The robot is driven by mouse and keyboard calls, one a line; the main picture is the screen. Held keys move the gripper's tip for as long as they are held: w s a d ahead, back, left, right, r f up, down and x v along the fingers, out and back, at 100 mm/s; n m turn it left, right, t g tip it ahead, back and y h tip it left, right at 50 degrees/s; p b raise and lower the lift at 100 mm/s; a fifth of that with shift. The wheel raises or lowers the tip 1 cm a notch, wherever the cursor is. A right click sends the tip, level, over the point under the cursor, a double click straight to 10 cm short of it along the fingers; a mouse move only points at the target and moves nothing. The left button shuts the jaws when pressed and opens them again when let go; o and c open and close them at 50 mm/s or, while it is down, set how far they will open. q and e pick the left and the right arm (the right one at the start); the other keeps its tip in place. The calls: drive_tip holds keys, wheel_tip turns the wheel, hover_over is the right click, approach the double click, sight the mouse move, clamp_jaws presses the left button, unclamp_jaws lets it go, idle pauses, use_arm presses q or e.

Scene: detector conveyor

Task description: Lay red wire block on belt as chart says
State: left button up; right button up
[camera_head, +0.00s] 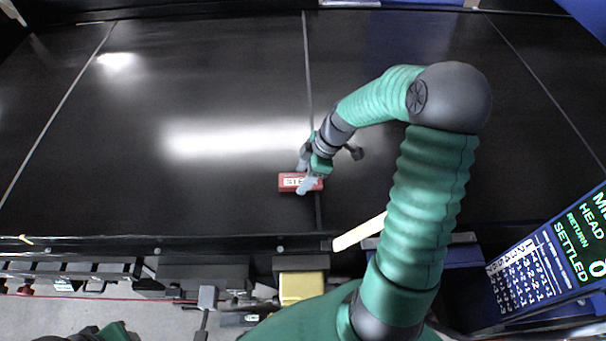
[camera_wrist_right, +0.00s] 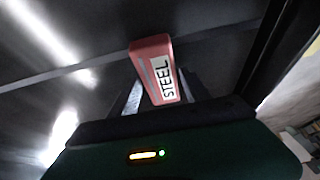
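A red block (camera_head: 286,182) with a white label lies at or just above the black belt (camera_head: 200,90), near a pale cross line. It also shows in the right wrist view (camera_wrist_right: 150,51), where its label reads STEEL. My right gripper (camera_head: 305,175) is at the block, with its fingers on either side of the right part. In the right wrist view the block fills the space between the fingers (camera_wrist_right: 160,92). I cannot tell whether they press on it.
A screen (camera_head: 545,265) at the lower right shows a table of numbers and the words HEAD, RETURN and SETTLED. A yellow block (camera_head: 302,287) and grey parts stand below the belt's front edge (camera_head: 150,242). The belt around the red block is clear.

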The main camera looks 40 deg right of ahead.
drive_tip(key=shift+o, duration=0.9)
drive_tip(key=shift+a+r, duration=0.1)
drive_tip(key=shift+a, duration=0.25)
drive_tip(key=shift+r, duration=0.2)
use_arm(q)
drive_tip(key=f+b, duration=0.2)
drive_tip(key=shift+a+f+b, duration=0.3)
drive_tip(key=shift+a+f, duration=0.05)
use_arm(e)
drive_tip(key=v, duration=1.1)
drive_tip(key=shift+r, duration=0.3)
drive_tip(key=shift+d, duration=0.1)
